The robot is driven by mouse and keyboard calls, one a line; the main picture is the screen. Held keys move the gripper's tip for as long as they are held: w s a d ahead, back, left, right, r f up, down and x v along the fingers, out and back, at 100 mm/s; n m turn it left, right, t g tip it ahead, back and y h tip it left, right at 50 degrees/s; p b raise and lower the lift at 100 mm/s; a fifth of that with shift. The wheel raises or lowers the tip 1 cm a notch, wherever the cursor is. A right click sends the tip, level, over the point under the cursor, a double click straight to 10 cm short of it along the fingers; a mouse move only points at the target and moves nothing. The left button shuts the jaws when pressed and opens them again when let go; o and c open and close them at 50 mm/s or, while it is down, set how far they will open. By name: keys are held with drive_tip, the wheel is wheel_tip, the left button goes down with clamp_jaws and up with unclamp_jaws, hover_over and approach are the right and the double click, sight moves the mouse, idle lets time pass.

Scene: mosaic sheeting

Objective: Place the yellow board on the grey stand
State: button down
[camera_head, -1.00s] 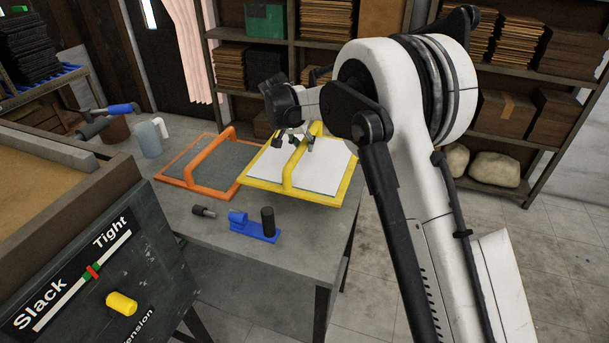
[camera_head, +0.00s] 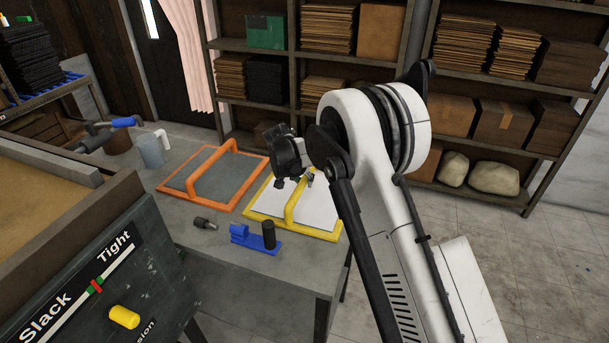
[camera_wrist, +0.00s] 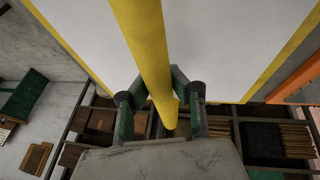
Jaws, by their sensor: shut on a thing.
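The yellow board (camera_head: 318,211) has a yellow frame, a white panel and an arched yellow handle (camera_head: 294,199). It is over the right part of the grey table (camera_head: 205,258), right of an orange-framed board. I cannot tell whether it touches the tabletop. My gripper (camera_head: 307,179) is at the handle. In the wrist view my gripper (camera_wrist: 160,92) is shut on the yellow handle (camera_wrist: 146,45), with a finger on each side. The white panel lies beyond it. I cannot make out a grey stand apart from the grey table.
The orange-framed board (camera_head: 232,145) lies close on the left. A blue holder with a black cylinder (camera_head: 269,235) and a dark-handled tool (camera_head: 205,223) are in front. A jug (camera_head: 150,150) stands farther left. Loaded shelves (camera_head: 330,84) stand behind. Open floor is on the right.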

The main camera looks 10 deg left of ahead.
drive_tip(key=shift+f, duration=0.1)
drive_tip(key=c, duration=1.6)
unclamp_jaws()
drive_tip(key=shift+c, duration=0.2)
drive_tip(key=b+v, duration=0.2)
drive_tip(key=v, duration=1)
drive_tip(key=shift+r, duration=0.2)
drive_tip(key=s+d+r+n+t+y, duration=0.1)
drive_tip(key=s+d+r, duration=0.8)
drive_tip(key=d, duration=0.2)
drive_tip(key=s+d+r+y, duration=0.1)
drive_tip(key=s+d+r, duration=0.75)
drive_tip(key=d, duration=0.25)
drive_tip(key=s+d+f, duration=0.1)
drive_tip(key=s+d, duration=0.2)
drive_tip(key=s, duration=0.5)
drive_tip(key=s+d+f+t, duration=0.1)
drive_tip(key=s+d, duration=0.3)
drive_tip(key=s, duration=0.4)
drive_tip(key=s+d+f+n+t+y, duration=0.1)
drive_tip(key=s+d+f, duration=0.2)
drive_tip(key=s, duration=0.5)
drive_tip(key=shift+s+d, duration=0.25)
drive_tip(key=shift+d, duration=0.25)
